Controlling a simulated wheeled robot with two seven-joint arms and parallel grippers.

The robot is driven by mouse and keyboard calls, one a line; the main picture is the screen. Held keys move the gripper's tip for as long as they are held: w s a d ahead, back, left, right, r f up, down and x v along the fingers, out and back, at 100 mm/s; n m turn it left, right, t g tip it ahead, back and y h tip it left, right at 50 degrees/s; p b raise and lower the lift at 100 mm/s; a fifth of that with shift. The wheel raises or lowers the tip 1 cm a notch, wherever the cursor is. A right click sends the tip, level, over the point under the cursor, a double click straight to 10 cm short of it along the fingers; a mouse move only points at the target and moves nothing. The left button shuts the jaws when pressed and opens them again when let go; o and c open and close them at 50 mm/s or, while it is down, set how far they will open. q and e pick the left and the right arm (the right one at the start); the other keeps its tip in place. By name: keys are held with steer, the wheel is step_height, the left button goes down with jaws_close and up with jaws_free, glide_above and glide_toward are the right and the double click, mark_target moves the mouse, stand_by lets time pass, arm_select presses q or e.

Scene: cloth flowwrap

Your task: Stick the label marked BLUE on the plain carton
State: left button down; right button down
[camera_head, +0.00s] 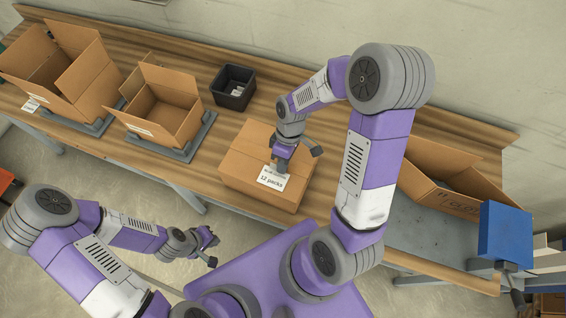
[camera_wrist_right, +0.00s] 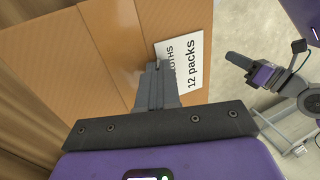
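The plain carton (camera_head: 247,155) is shut and sits on the bench in front of me; it fills the left of the right wrist view (camera_wrist_right: 95,55). In the right wrist view the label (camera_wrist_right: 190,62) is partly covered by my fingers. My right gripper (camera_head: 281,167) has its fingers together at the label's edge; I cannot tell whether they pinch it or only touch it. My left gripper (camera_head: 211,246) is open and empty, low in front of the bench.
Two open cartons (camera_head: 88,83) (camera_head: 160,108) stand on grey stands at the left. A black bin (camera_head: 233,87) stands behind the plain carton. Another open carton (camera_head: 462,188) is at the right, near a blue block (camera_head: 506,231). Bare bench shows around the plain carton.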

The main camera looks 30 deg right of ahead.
steer(key=c, duration=1.3)
jaws_free()
steer(key=shift+o, duration=0.8)
steer(key=shift+o, duration=0.9)
steer(key=shift+r+p, duration=0.3)
steer(key=shift+d+r+p, duration=0.1)
steer(key=shift+r+p, duration=0.35)
steer(key=shift+r, duration=0.1)
steer(key=shift+r+p, duration=1.7)
steer(key=shift+r, duration=0.45)
